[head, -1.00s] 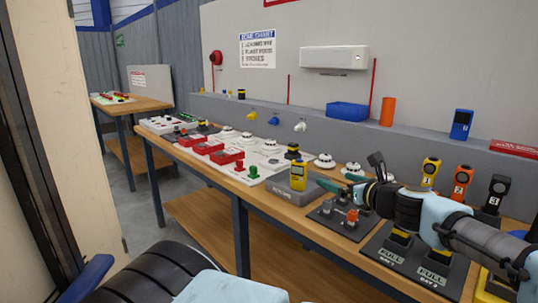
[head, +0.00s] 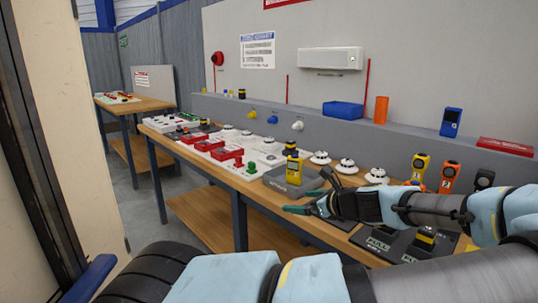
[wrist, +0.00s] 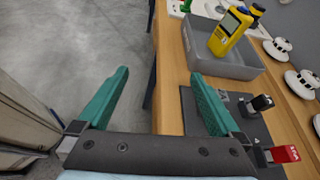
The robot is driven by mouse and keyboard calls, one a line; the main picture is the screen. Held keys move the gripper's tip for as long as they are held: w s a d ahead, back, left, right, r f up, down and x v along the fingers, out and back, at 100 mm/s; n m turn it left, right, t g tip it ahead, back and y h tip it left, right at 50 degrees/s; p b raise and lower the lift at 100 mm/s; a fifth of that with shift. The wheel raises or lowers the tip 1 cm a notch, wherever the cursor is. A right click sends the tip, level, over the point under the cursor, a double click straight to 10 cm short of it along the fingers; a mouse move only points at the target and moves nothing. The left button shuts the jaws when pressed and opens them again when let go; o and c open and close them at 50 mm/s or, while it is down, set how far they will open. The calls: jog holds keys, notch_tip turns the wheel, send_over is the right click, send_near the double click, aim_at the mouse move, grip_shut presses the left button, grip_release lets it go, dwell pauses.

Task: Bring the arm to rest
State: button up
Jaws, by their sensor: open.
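My gripper (head: 306,198) is open and empty at the front edge of the long bench (head: 228,182). In the wrist view its two green fingers (wrist: 160,78) are spread wide. The left finger is over the grey floor and the right finger is over the bench edge, beside a dark plate with small switches (wrist: 228,110). Nothing is between the fingers. A yellow handheld meter (head: 293,172) stands in a grey tray (head: 275,180) just beyond the gripper. My arm covers part of the dark plate in the head view.
Several white domed detectors (head: 320,158) line the bench. Yellow and orange numbered devices (head: 449,176) stand at the right, near the dark bay plates. Open floor (wrist: 75,50) lies before the bench.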

jog(key=s+a+f+n+g+h, duration=0.2)
jog(key=s+a+f+n+g, duration=0.75)
jog(key=a+n, duration=0.35)
jog(key=s+a+r+n+h, duration=0.1)
jog(key=s+r+n+h, duration=0.1)
jog(key=r+n, duration=0.4)
jog(key=s+a+r+n+h, duration=0.1)
jog(key=s+r+n+h, duration=0.1)
jog(key=r+n+h, duration=0.2)
notch_tip(320, 180, up, 2)
jog(key=n, duration=0.3)
jog(key=shift+a+r, duration=0.25)
jog(key=shift+a, duration=0.1)
